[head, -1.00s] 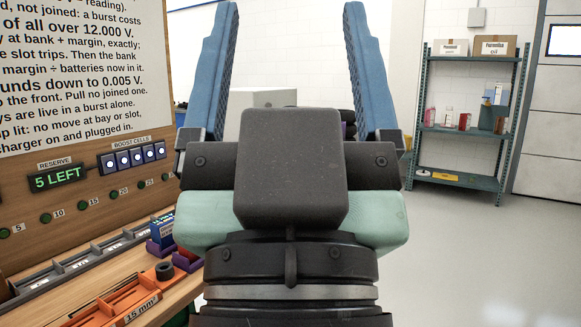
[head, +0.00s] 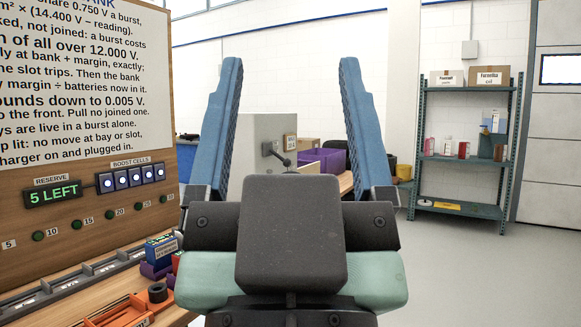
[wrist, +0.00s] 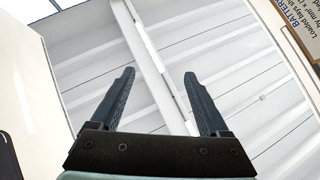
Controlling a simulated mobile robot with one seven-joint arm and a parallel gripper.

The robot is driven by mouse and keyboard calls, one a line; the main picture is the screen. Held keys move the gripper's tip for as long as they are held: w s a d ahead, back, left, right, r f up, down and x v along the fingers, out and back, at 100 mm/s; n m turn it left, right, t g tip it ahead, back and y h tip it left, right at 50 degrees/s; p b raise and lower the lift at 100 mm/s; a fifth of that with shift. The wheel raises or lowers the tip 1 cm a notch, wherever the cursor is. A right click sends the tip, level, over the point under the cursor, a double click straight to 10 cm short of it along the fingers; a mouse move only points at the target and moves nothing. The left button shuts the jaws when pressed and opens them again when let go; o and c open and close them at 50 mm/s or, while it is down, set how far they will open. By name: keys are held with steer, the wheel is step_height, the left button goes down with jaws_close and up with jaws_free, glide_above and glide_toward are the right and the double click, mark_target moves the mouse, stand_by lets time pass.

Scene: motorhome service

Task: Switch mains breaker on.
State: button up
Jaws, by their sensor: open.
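My gripper (head: 290,135) is open and empty, its two blue fingers pointing up and wide apart in the head view. The wrist view shows the same open fingers (wrist: 159,100) against the white ceiling. Between and beyond the fingers, a grey box (head: 258,132) stands in the head view with a dark lever (head: 281,156) on it. A small label (head: 291,143) beside the lever is too small to read. I cannot tell whether this is the mains breaker or which way it is set. My gripper is apart from it, and my wrist hides its lower part.
A sign board (head: 80,80) and a panel reading "5 LEFT" (head: 53,192) stand at left above a wooden bench with orange trays (head: 122,314). A purple bin (head: 325,160) sits beyond the gripper. Shelving (head: 463,140) stands at right; the grey floor (head: 450,270) there is clear.

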steer(key=shift+r+p, duration=0.5)
steer(key=c, duration=0.5)
step_height(320, 180, up, 6)
steer(key=p, duration=0.5)
steer(key=shift+f+p, duration=0.2)
steer(key=shift+p, duration=0.1)
jaws_close()
step_height(320, 180, up, 16)
steer(key=p, duration=1.5)
steer(key=shift+f+p, duration=0.2)
steer(key=shift+p, duration=0.1)
